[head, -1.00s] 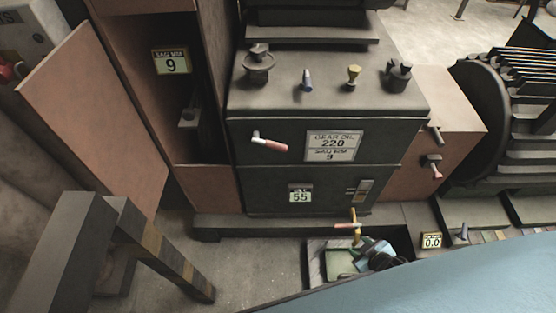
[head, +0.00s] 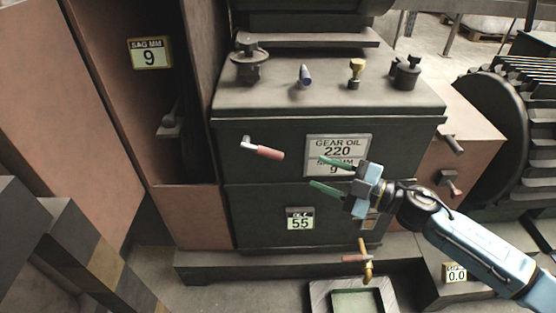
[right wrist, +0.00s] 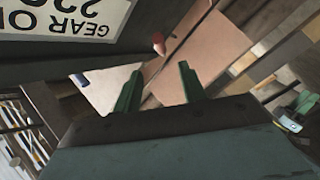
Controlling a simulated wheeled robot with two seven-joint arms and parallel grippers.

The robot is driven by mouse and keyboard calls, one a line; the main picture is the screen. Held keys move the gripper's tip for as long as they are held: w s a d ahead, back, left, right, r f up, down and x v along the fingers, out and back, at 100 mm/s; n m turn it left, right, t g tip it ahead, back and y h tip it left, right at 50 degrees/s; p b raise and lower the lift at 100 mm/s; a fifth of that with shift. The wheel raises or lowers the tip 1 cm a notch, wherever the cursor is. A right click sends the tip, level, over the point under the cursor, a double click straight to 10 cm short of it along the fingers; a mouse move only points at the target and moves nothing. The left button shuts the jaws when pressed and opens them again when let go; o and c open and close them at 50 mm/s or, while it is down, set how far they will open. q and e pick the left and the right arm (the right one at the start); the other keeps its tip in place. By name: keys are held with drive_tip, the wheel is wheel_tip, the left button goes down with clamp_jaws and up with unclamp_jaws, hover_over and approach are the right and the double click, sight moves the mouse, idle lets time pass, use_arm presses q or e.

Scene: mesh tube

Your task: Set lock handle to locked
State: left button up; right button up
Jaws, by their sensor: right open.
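A lever handle with a pale metal pivot and a red grip (head: 268,153) sits on the dark front of the gearbox. Its grip points right and slightly down. No marking beside it shows whether it is locked. My right gripper (head: 317,172) is open and empty in front of the gearbox, its green fingers pointing left toward the grip, with a gap between. In the right wrist view, a red grip tip (right wrist: 159,43) shows beyond and between the open fingers (right wrist: 160,70). My left gripper is not in view.
A GEAR OIL 220 plate (head: 336,148) lies behind my upper finger. A gauge reading 55 (head: 300,220) is below. Other red-gripped levers are at the right side (head: 449,180) and on a brass valve (head: 357,258) above a tray (head: 390,297). An open cabinet door (head: 65,110) stands left.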

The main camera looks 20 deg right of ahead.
sight(279, 156)
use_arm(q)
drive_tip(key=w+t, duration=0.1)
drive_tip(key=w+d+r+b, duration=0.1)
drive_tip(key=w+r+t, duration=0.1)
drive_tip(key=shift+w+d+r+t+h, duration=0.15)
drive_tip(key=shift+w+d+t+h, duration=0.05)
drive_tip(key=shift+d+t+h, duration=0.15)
use_arm(e)
drive_tip(key=x, duration=1.2)
drive_tip(key=shift+w, duration=0.15)
clamp_jaws()
